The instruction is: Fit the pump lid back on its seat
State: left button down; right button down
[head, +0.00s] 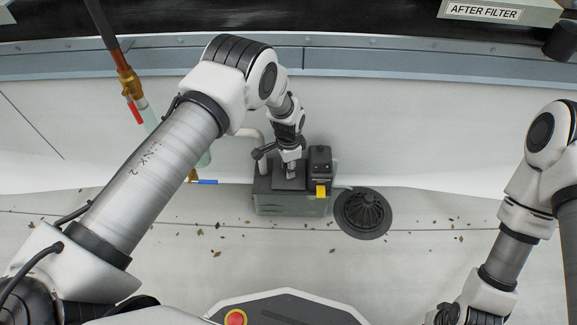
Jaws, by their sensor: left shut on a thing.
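The pump is a small greenish, see-through box (290,206) standing on the pale floor near the wall. A dark grey lid (287,184) lies over the left part of its top; I cannot tell whether it sits fully down. My left gripper (290,172) points down at the lid and is shut on it, probably by a raised part that the fingers hide. A black block (320,165) with a yellow tab (321,191) stands at the right of the box top. My right arm is at the right edge; its gripper (445,316) is only partly seen at the bottom.
A black domed drain grate (363,213) lies right of the box. Copper and clear pipework (130,85) with red and blue valve handles is at the left, behind my left arm. Dry leaf bits are scattered on the floor. An "AFTER FILTER" label (483,11) is at top right.

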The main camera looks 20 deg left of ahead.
pick_arm(q)
jog(key=shift+f, duration=0.3)
jog(key=shift+c, duration=1.6)
grip_release()
jog(key=shift+r, duration=0.1)
jog(key=shift+r+p, duration=2.5)
jog(key=shift+r, duration=0.45)
